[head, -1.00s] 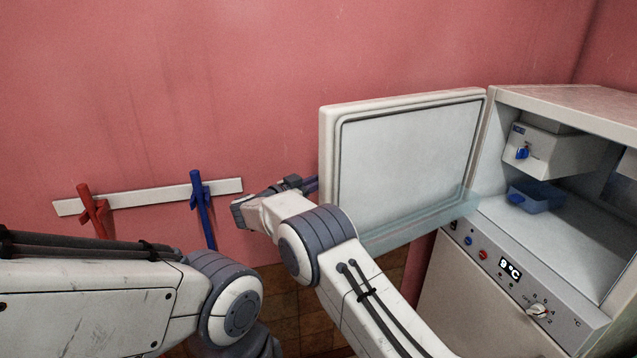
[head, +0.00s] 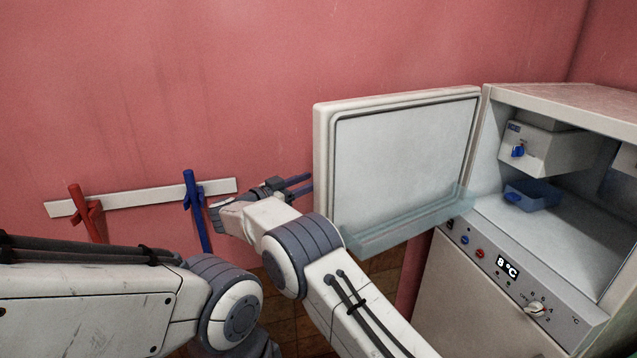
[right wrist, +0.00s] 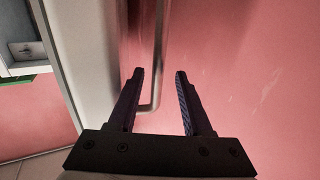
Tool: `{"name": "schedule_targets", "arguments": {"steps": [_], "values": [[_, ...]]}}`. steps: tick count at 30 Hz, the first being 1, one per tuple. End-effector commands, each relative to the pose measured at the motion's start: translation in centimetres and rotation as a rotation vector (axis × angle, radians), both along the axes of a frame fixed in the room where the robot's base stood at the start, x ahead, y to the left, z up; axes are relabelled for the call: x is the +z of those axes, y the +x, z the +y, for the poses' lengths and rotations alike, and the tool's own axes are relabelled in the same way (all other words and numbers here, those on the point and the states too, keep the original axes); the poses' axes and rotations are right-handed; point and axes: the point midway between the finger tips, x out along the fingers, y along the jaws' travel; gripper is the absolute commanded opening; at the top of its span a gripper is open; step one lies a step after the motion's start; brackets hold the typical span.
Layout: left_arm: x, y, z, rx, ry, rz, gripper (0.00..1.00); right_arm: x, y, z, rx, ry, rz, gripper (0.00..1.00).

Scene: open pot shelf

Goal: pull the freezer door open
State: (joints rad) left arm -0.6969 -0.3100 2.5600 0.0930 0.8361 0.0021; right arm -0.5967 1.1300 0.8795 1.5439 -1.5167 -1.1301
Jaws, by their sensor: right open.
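The freezer door (head: 403,150) stands wide open in the head view, hinged at the cabinet's left side, its inner face toward me. Its handle is hidden there behind the door. In the right wrist view a grey bar handle (right wrist: 161,50) lines up between my fingers; I cannot tell whether it is within their reach. My right gripper (head: 306,184) is open and empty, just left of the door's free edge in the head view. It also shows in the right wrist view (right wrist: 160,73). My left arm is at lower left; its gripper is not in view.
The freezer cabinet (head: 560,92) stands at right, with a white box (head: 550,146) and a blue tray (head: 535,195) inside. A white wall rail (head: 140,199) holds a red hook (head: 84,210) and a blue hook (head: 195,205). The pink wall is behind the door.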

Motion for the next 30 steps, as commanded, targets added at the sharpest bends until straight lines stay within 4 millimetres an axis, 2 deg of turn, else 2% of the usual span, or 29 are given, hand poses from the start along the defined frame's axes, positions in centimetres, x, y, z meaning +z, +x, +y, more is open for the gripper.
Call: {"name": "schedule_targets", "arguments": {"steps": [1,3,10,22,26,30], "values": [[-1.0,0.0,0.0,0.0,0.0,0.0,0.5,-0.5,-0.7,1.1,0.004,0.001,0.0,0.5],[-1.6,0.0,0.0,-0.001,0.0,0.0,0.5,-0.4,-1.6,2.2,0.002,0.001,0.0,0.5],[-2.7,0.0,0.0,-0.002,0.0,0.0,0.5,-0.3,-3.7,4.8,-0.002,0.001,0.001,0.5],[-2.8,0.0,0.0,-0.002,0.0,0.0,0.5,0.0,-4.3,5.5,-0.004,0.001,0.001,0.5],[-2.7,0.0,0.0,-0.002,0.0,0.0,0.5,0.6,-3.9,5.6,0.026,0.004,-0.011,0.0],[-2.6,0.0,0.0,-0.001,0.0,0.0,0.5,3.6,-1.7,7.3,0.22,0.027,-0.067,0.0]]}}
